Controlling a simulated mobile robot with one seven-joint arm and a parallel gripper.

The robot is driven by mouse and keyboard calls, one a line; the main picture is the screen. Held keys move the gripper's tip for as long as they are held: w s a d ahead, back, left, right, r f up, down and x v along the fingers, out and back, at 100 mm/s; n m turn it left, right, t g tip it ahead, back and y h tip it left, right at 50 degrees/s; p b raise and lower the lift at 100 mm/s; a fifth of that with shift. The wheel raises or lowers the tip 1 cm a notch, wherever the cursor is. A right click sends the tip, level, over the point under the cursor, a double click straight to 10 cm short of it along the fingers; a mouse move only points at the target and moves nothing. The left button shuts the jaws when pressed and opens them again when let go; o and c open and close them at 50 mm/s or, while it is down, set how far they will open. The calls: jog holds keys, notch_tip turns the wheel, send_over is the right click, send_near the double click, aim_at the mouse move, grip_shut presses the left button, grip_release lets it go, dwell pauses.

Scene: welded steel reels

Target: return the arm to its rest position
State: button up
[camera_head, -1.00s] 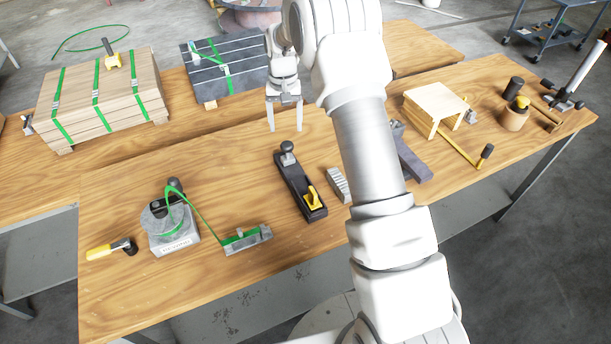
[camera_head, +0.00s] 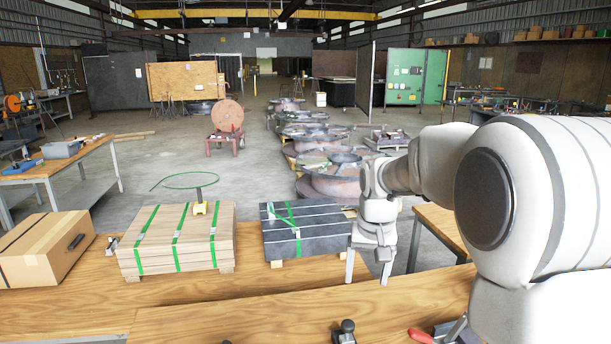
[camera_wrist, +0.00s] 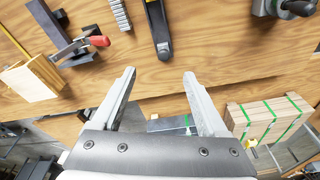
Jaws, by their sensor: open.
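My gripper (camera_head: 370,266) hangs over the far side of the wooden bench in the head view, right of the dark strapped stack. Its fingers are apart with nothing between them. In the wrist view the two open fingers (camera_wrist: 158,82) show against the bare wooden bench top (camera_wrist: 205,50), clear of any object. My arm fills the right side of the head view and hides part of the bench there.
A strapped wooden stack (camera_head: 178,240), a dark strapped stack (camera_head: 305,231) and a cardboard box (camera_head: 45,252) stand on the bench. A red-handled clamp (camera_wrist: 85,44), a small wooden stand (camera_wrist: 32,82) and a dark plane (camera_wrist: 157,28) lie near the gripper's side.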

jog(key=s+r+t, duration=0.2)
jog(key=s+r, duration=0.6)
jog(key=s, duration=0.5)
jog(key=s+d+f+n+t, duration=0.1)
jog(key=s, duration=1.2)
jog(key=shift+s+d+f+t, duration=0.15)
jog(key=shift+s+f+t, duration=0.15)
jog(key=shift+s, duration=0.05)
